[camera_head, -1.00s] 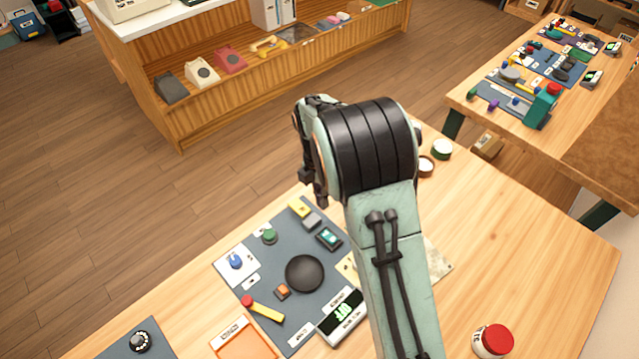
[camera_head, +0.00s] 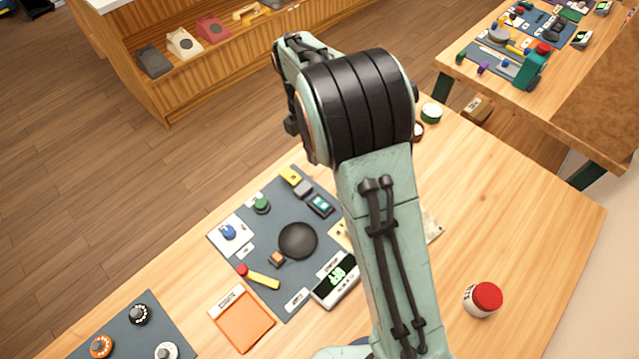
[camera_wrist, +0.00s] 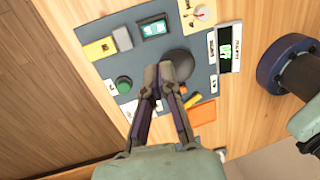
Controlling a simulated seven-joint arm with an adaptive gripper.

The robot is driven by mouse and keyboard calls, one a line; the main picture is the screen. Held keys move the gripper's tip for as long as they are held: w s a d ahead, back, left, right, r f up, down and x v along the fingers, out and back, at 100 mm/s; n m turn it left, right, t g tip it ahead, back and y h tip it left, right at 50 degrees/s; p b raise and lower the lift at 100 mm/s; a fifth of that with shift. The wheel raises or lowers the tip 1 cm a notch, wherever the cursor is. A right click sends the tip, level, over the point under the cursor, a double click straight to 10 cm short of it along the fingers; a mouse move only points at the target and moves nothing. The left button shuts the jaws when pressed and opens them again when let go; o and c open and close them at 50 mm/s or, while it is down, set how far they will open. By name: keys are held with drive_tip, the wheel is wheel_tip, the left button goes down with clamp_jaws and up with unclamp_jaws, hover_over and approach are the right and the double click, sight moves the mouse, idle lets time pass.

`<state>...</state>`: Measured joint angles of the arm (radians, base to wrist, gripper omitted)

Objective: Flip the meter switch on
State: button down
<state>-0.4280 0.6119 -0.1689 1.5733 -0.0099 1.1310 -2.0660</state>
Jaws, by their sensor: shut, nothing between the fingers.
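A meter box with a lit green display (camera_head: 336,279) lies at the front right of a dark grey mat (camera_head: 262,275); its display (camera_wrist: 225,44) also shows in the wrist view. I cannot tell for sure which part is the meter switch. A dark rocker-like part with a teal face (camera_head: 320,205) sits at the mat's far right, also in the wrist view (camera_wrist: 153,29). My gripper (camera_wrist: 159,73) is shut and empty, its tips above the mat, beside the black disc (camera_wrist: 178,65) in the picture. In the head view my arm hides the gripper.
Also on the mat are a green knob (camera_head: 262,206), a yellow block (camera_head: 290,176) and a yellow stick with a red end (camera_head: 259,277). An orange tray (camera_head: 243,320) lies in front. A red-lidded jar (camera_head: 483,299) stands right, with bare table around it.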

sight(324, 205)
drive_tip(key=shift+f, duration=0.1)
drive_tip(key=f, duration=0.4)
drive_tip(key=s+d+f, duration=0.1)
drive_tip(key=f, duration=0.4)
drive_tip(key=s+d+f, duration=0.1)
drive_tip(key=f, duration=0.3)
drive_tip(key=shift+f, duration=0.3)
drive_tip(key=shift+s+d+f+t+y, duration=0.1)
drive_tip(key=shift+f+t+y, duration=0.15)
drive_tip(key=shift+t+y, duration=0.05)
